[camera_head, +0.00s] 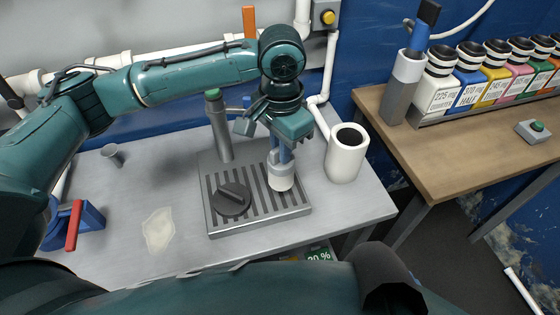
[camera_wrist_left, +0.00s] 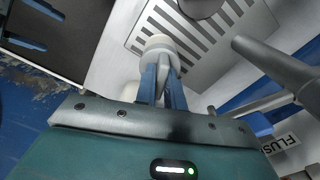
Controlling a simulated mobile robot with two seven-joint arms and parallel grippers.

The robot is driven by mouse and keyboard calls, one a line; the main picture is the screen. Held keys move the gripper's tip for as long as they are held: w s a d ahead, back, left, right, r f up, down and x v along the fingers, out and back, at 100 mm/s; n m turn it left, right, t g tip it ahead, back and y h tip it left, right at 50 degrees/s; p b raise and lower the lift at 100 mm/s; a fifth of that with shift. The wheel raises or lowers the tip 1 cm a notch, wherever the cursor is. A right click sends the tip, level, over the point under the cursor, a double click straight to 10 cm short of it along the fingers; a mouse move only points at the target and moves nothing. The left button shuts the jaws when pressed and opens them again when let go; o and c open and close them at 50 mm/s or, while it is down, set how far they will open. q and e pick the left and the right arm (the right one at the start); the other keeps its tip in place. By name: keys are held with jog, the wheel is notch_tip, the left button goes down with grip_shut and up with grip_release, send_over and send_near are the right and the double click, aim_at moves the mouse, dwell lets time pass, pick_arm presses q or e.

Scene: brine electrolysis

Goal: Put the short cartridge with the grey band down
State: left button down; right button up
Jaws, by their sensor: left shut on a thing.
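The short cartridge (camera_head: 281,179) is white with a grey band around its upper part. My left gripper (camera_head: 281,156) points down and its blue fingers are shut on the cartridge's top. The cartridge is upright over the right part of the striped drain tray (camera_head: 217,222); I cannot tell whether its base touches the slats. In the left wrist view the fingers (camera_wrist_left: 161,85) hold the cartridge (camera_wrist_left: 158,44) in front of the striped tray (camera_wrist_left: 127,40). My right gripper is not in view.
A dark knob (camera_head: 233,198) sits on the tray's left part. A grey post with a green top (camera_head: 220,130) stands behind the tray. A white pot (camera_head: 346,156) stands right. Several labelled bottles (camera_head: 437,92) line the wooden bench.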

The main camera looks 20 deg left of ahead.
aim_at(281, 165)
pick_arm(q)
notch_tip(281, 165, down, 4)
jog(key=shift+r, duration=0.15)
jog(key=c, duration=2)
grip_release()
jog(key=o, duration=0.5)
